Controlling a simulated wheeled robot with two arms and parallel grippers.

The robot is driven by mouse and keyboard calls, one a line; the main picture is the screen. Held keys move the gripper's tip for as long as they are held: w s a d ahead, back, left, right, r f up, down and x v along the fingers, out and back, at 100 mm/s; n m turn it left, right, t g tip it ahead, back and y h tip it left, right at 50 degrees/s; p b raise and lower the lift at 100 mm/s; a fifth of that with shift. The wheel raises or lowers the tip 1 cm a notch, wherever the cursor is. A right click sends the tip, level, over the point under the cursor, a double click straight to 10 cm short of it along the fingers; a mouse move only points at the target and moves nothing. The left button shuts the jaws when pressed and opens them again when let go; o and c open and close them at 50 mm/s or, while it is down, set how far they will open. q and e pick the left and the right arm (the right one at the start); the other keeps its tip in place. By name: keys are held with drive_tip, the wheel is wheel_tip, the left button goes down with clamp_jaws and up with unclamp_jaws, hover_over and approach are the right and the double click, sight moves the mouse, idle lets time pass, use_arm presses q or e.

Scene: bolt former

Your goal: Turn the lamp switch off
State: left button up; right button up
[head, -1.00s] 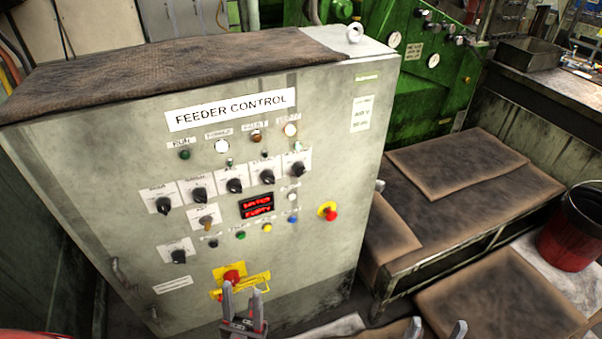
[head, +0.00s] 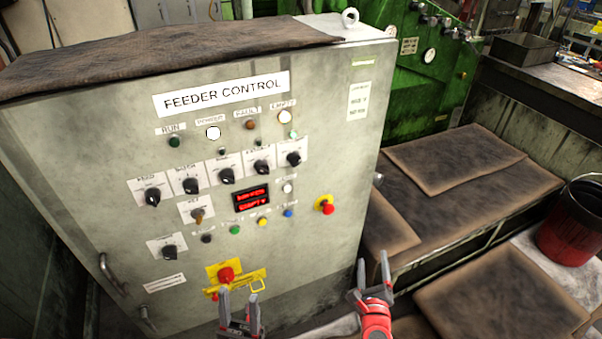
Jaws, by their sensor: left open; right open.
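The feeder control cabinet (head: 100,240) fills the left and middle of the head view. Its front has a row of black rotary switches (head: 226,175), and another black rotary switch (head: 168,252) sits lower left. The small labels are too blurred to tell which one is the lamp switch. A white lamp (head: 213,133) and a cream lamp (head: 284,117) look lit. My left gripper (head: 239,306) is open and empty, below the red and yellow switch (head: 226,275). My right gripper (head: 371,281) is open and empty, right of the cabinet's lower front. Neither touches a switch.
A red emergency button (head: 326,208) sits at the panel's right. A red display (head: 252,199) and several small buttons lie mid-panel. A handle (head: 109,270) sticks out at lower left. A bench with brown mats (head: 460,160) and a red bucket (head: 570,228) stand to the right.

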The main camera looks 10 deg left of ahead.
drive_tip(key=a+r+m+t+y, duration=0.1)
drive_tip(key=a+r+m+y, duration=0.1)
drive_tip(key=a+r+y, duration=0.6)
drive_tip(key=y+b, duration=0.1)
drive_tip(key=y, duration=0.3)
approach(295, 159)
drive_tip(key=shift+t, duration=0.3)
drive_tip(key=x, duration=0.2)
drive_tip(key=f+x, duration=0.1)
drive_tip(key=x, duration=0.5)
drive_tip(key=shift+w+a+f+p, duration=0.1)
drive_tip(key=shift+w+p, duration=0.2)
drive_tip(key=shift+w, duration=0.05)
drive_tip(key=shift+c, duration=0.3)
clamp_jaws()
